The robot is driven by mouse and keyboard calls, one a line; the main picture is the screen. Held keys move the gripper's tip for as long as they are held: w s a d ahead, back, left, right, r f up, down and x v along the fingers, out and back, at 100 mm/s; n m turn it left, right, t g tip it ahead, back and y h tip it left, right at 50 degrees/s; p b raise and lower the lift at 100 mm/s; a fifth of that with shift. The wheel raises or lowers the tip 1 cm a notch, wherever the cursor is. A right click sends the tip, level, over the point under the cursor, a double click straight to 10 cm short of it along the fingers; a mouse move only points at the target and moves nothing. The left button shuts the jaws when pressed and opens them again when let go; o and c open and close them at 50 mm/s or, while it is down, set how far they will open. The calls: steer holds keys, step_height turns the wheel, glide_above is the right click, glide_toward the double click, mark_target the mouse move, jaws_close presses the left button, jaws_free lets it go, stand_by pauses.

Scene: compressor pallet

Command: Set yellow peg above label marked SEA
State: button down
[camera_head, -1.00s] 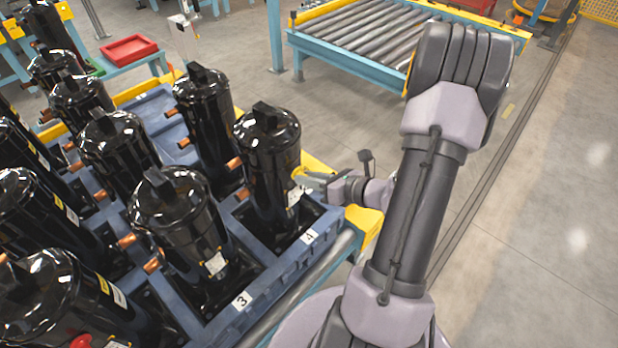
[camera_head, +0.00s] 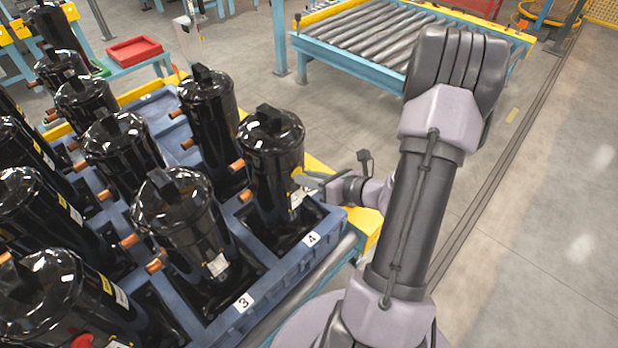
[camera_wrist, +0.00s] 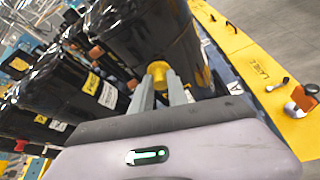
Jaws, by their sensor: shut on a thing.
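My gripper (camera_head: 309,181) is shut on a yellow peg (camera_wrist: 158,71), at the side of a black compressor (camera_head: 272,150) in the front right corner of the pallet. In the wrist view the peg's round yellow end shows just past the two grey fingers, against or very near the black compressor wall. I cannot tell whether it touches. In the head view the peg (camera_head: 297,175) is small and partly covered by the fingers. A whitish label (camera_head: 297,198) sits on the compressor just below it. The label's text is too small to read.
Several black compressors with copper stubs stand in a blue pallet (camera_head: 275,272) with number tags 3 and 4. A yellow ledge (camera_wrist: 240,50) right of the gripper holds a silver tool (camera_wrist: 277,84) and an orange item (camera_wrist: 304,97). A roller conveyor (camera_head: 375,40) stands behind.

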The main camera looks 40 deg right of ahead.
steer(key=c, duration=1.2)
jaws_free()
